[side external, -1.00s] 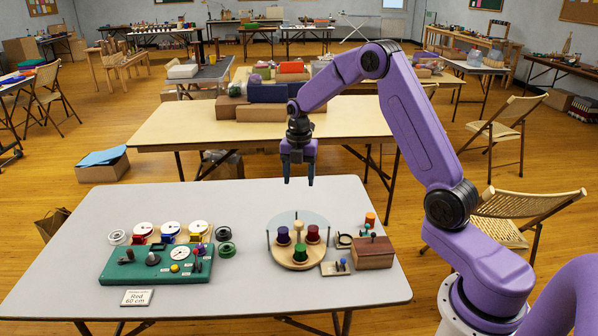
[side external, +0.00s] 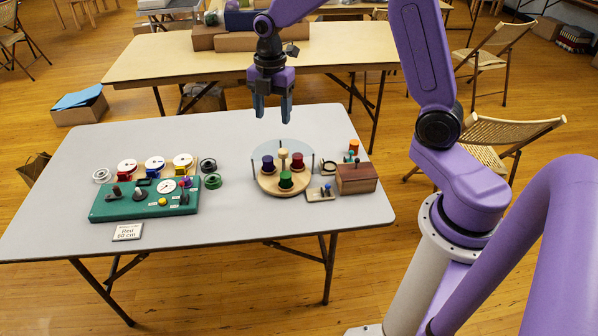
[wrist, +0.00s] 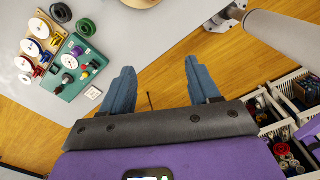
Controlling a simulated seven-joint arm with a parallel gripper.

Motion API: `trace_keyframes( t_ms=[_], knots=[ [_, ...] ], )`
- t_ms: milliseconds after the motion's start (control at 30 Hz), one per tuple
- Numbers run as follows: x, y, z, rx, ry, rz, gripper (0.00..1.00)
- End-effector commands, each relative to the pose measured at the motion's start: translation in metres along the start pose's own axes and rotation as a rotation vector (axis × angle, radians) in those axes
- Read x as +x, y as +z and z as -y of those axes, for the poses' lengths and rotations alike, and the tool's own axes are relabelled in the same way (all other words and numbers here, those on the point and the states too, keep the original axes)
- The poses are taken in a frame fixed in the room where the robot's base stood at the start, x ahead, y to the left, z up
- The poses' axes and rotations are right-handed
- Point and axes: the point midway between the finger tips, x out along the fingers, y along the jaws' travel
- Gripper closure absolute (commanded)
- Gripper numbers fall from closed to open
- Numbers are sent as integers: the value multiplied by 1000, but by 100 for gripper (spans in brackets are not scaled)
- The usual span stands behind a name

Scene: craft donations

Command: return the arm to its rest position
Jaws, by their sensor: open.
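My gripper (side external: 272,106) hangs above the far edge of the grey table (side external: 235,228) in the side external view. It points down, and its two blue fingers are apart with nothing between them. In the wrist view my gripper (wrist: 160,88) also shows open and empty, with wooden floor below the fingers. The gripper touches nothing on the table. My arm is bent, with its forearm cut off by the top of the side view.
A round wooden holder (side external: 268,187) with coloured spools and a brown box (side external: 357,178) stand at the right. A sign (side external: 128,232) lies in front. The table's middle front is clear. Crates (wrist: 283,150) show in the wrist view.

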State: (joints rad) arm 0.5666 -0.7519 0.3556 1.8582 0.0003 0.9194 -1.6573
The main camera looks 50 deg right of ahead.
Motion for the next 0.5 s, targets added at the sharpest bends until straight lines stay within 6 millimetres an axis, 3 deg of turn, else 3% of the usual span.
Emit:
trace_keyframes(
  t_ms=[33,200,500],
  knots=[
    [-6,-18,11,30,3,0,39],
    [-19,-66,52,164,7,-4,39],
    [-32,-122,141,400,10,-13,39]
  ],
)
